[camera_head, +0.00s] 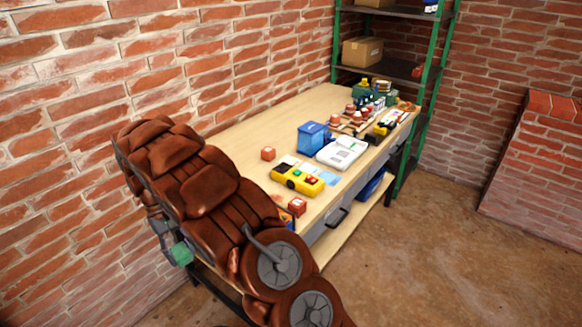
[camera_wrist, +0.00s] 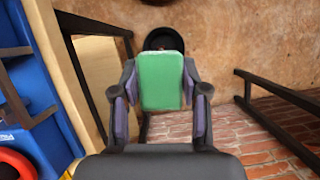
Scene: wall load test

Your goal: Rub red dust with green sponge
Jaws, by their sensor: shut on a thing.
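The green sponge (camera_wrist: 161,80) is held between the two fingers of my gripper (camera_wrist: 160,95) in the wrist view. In the head view a small green part of the sponge (camera_head: 181,254) shows below my gripper (camera_head: 168,238), left of the workbench's near end and close to the brick wall (camera_head: 95,200). My arm hides part of the gripper there. I cannot make out red dust in either view; the red brick pattern makes it hard to tell.
The workbench (camera_head: 228,138) stands along the wall. It bears a yellow control box (camera_head: 297,180), a blue bin (camera_head: 313,137), a white device (camera_head: 342,152) and small red boxes. A green-posted shelf (camera_head: 400,70) stands behind. Floor (camera_head: 440,250) at right is clear.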

